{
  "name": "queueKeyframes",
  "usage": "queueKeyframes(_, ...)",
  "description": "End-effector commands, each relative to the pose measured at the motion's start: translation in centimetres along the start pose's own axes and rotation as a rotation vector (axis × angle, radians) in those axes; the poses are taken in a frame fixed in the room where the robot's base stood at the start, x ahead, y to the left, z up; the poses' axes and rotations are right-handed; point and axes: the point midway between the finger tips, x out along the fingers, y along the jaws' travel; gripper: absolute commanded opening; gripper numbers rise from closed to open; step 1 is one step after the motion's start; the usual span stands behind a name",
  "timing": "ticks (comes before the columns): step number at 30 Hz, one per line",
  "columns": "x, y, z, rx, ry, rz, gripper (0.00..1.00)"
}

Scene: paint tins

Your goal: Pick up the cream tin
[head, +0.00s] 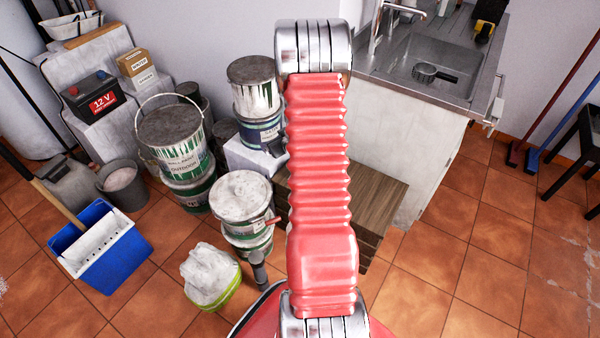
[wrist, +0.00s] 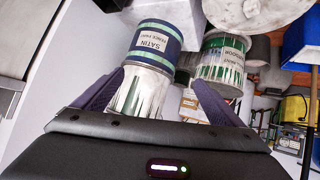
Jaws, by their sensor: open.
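A tin with pale, cream-white drips over green (head: 254,92) stands on top of a blue-banded tin (head: 259,131) in the head view; it is the closest match to the cream tin. In the wrist view the drip-streaked tin (wrist: 142,97) shows between the fingers, with the blue-banded tin marked SATIN (wrist: 156,45) against it. My gripper (wrist: 158,97) is open, a finger on each side of the streaked tin; whether they touch it I cannot tell.
A green-labelled tin (wrist: 222,62) stands beside the stack in the wrist view. In the head view, a handled outdoor paint tin (head: 172,140) and a paint-crusted tin (head: 241,195) stand close by.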

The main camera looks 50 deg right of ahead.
Motion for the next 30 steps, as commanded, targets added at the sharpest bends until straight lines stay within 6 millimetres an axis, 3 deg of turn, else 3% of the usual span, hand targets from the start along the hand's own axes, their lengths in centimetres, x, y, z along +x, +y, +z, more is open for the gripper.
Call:
queueKeyframes(1, 0.7, 0.7, 1.7, 0.013, 0.004, 0.002, 0.91)
queueKeyframes(9, 3.1, 3.6, 9.1, 0.073, 0.072, 0.004, 0.91)
queueKeyframes(21, 3.9, 5.5, 20.0, 0.182, 0.186, 0.012, 0.91)
queueKeyframes(25, 3.7, 5.6, 21.6, 0.2, 0.209, 0.014, 0.91)
queueKeyframes(30, 3.7, 5.5, 22.0, 0.206, 0.218, 0.014, 0.91)
